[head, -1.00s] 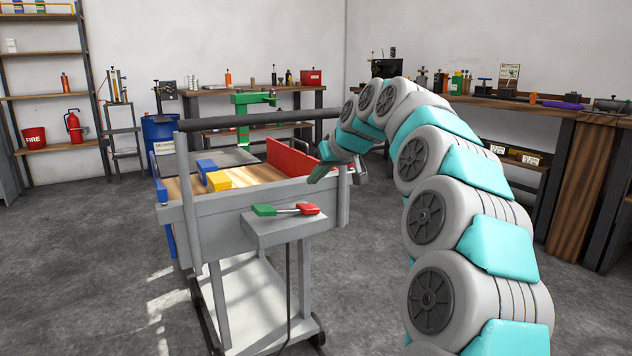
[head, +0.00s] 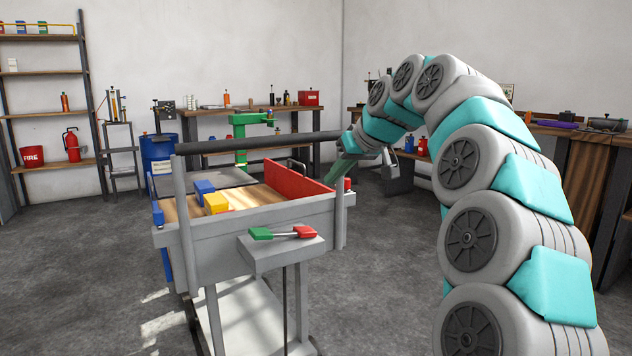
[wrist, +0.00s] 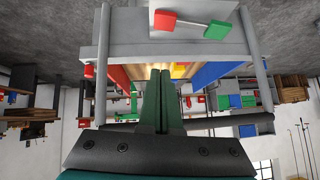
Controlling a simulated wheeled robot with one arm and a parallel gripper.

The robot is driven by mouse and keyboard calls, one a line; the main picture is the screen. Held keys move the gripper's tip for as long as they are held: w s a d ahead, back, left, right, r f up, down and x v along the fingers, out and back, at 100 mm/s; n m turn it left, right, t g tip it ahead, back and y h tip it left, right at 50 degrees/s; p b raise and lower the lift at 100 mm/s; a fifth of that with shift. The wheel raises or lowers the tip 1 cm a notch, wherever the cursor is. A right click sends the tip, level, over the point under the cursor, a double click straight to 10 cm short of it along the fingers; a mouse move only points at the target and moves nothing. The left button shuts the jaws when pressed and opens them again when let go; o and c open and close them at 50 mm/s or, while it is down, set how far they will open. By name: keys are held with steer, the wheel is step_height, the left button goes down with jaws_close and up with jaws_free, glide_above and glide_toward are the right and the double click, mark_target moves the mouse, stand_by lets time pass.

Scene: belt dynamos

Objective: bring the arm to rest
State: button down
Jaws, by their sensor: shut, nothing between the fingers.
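My arm (head: 480,210) arches up on the right side of the head view and bends over toward the cart. My gripper (head: 333,178) has dark green fingers pointing down and left, by the right end of the grey cart (head: 270,232). In the wrist view my gripper (wrist: 160,72) has its two fingers side by side, shut with nothing between them. They appear against the cart's interior, but I cannot tell how far above or beside its rim they are.
The cart carries a blue block (head: 204,188), a yellow block (head: 216,203) and a red panel (head: 298,180). A green-and-red handled piece (head: 282,233) lies on its side shelf. Workbenches stand behind and at right. Grey floor (head: 400,280) is open between cart and arm.

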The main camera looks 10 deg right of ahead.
steer(key=s+a+f+g+h+p, duration=0.1)
steer(key=s+a+f+g, duration=0.25)
steer(key=s+f, duration=0.8)
steer(key=s+a+f+g+h+p, duration=0.1)
steer(key=s+a+f+g, duration=0.35)
steer(key=s, duration=1.15)
steer(key=s+d+f+m+g+h, duration=0.1)
steer(key=s+f, duration=0.6)
steer(key=s, duration=0.2)
steer(key=s+d+f+m+g+p, duration=0.1)
steer(key=s+d+f+m, duration=0.1)
steer(key=s+f, duration=0.4)
steer(key=s, duration=0.3)
steer(key=shift+s+f+h, duration=0.3)
steer(key=shift+f+h, duration=0.05)
steer(key=shift+h, duration=0.05)
steer(key=shift+w, duration=0.1)
